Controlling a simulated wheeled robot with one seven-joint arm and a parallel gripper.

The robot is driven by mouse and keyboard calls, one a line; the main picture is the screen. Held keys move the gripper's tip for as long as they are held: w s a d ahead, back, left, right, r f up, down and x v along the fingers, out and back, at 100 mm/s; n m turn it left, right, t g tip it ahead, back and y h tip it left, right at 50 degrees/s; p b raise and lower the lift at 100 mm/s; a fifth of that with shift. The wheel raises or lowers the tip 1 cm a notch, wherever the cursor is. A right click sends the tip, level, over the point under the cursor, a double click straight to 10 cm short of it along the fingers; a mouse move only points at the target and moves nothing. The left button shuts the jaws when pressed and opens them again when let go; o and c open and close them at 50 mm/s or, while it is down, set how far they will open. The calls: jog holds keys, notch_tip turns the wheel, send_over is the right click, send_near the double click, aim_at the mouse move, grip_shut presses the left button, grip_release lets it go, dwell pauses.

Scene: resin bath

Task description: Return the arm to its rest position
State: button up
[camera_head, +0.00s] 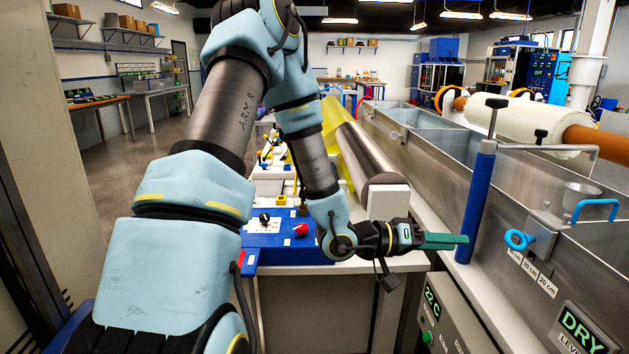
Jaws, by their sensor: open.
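My arm (230,110) fills the left and middle of the view. It rises from the lower left, bends above the top edge and comes down in front of the bench. My gripper (455,240) is at the end of it, pointing right, with green fingers seen nearly edge-on. It is open, and nothing shows between the fingers. It hangs just left of the blue post (475,205) at the tank's near side; whether it touches the post cannot be told.
A steel resin tank (480,272) runs along the right, with a blue ring handle (519,240) and a DRY display (580,334). A white fabric roll (520,118) lies above it. A blue box (285,240) with a red knob and a metal roller (370,160) sit behind my forearm. Floor at left is clear.

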jog(key=w+a+f+n+t+y, duration=0.1)
jog(key=w+a+f+t+y, duration=0.15)
jog(key=w+a+y, duration=0.55)
jog(key=w+a+f+n+t+y, duration=0.1)
jog(key=w+a+f+t+y, duration=0.15)
jog(key=a, duration=0.85)
jog(key=s+a+r+n+g+y, duration=0.2)
jog(key=s+a, duration=0.3)
jog(key=a, duration=0.4)
jog(key=s+a+r+n+g+y, duration=0.2)
jog(key=s+a, duration=0.3)
jog(key=a, duration=0.4)
jog(key=shift+a+r+n+y, duration=0.15)
jog(key=shift+r+n+y, duration=0.15)
jog(key=shift+y, duration=0.55)
